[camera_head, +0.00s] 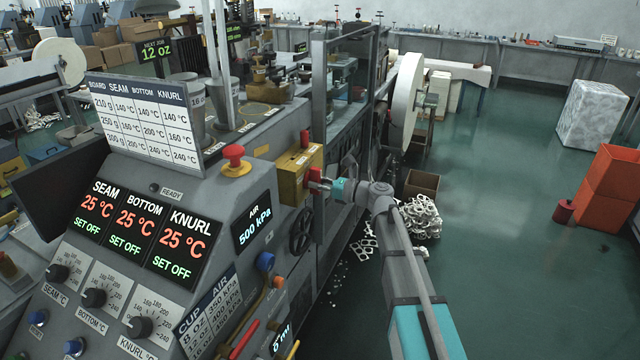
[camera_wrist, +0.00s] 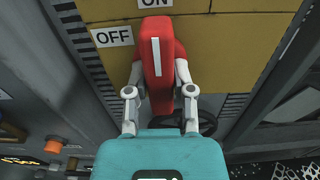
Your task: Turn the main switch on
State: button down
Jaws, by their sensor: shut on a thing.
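The main switch is a red handle (camera_wrist: 160,45) on a yellow box (camera_wrist: 225,50), with an ON label (camera_wrist: 155,3) above it and an OFF label (camera_wrist: 112,36) to its upper left. The handle's white line stands nearly upright in the wrist view, pointing at ON. My gripper (camera_wrist: 160,78) is shut on the handle, one grey finger on each side. In the head view the red handle (camera_head: 314,180) shows at the front of the yellow box (camera_head: 290,178), with my gripper (camera_head: 328,188) reaching it from the right.
A red mushroom button (camera_head: 233,152) stands left of the yellow box. The heater display (camera_head: 135,222) reads 25 °C and SET OFF; the air display (camera_head: 252,222) reads 500 kPa. A black handwheel (camera_head: 301,230) sits below the box. Green floor (camera_head: 500,230) to the right is mostly clear.

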jog(key=shift+s+a+f, duration=0.1)
jog(key=shift+s, duration=0.2)
jog(key=shift+c, duration=2.4)
grip_release()
jog(key=shift+w, duration=0.15)
jog(key=v, duration=1.2)
